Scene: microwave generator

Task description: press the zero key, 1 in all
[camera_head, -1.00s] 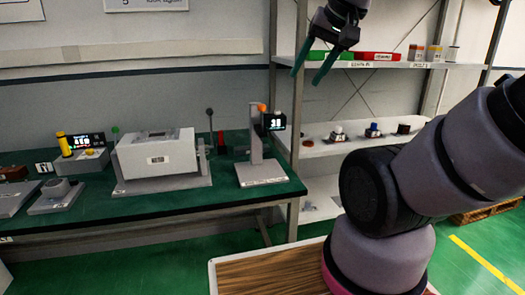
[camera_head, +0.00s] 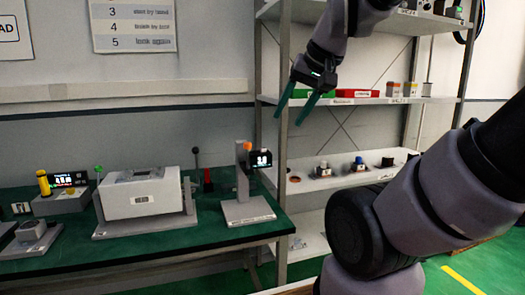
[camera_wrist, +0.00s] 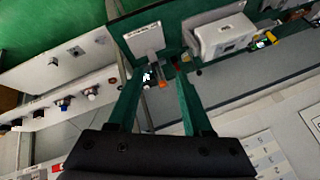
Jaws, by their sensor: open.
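No key marked zero can be made out; the labels are too small to read. Small lit displays show on the yellow-topped unit (camera_head: 62,198) at the left of the bench and on the stand with an orange top (camera_head: 243,190) at its right end. A white box device (camera_head: 140,193) stands between them. My gripper (camera_head: 290,133) is open and empty, high in front of the shelf, its green fingers pointing down and left. In the wrist view my gripper (camera_wrist: 160,72) has its spread fingers framing the stand (camera_wrist: 146,42) from a distance, touching nothing.
The green bench (camera_head: 190,243) runs along the wall. The rack (camera_head: 345,182) to its right holds red and green trays and several small knobs. A dark lever (camera_head: 196,165) and a red-based post (camera_head: 207,180) stand behind the white box. The air above the bench is clear.

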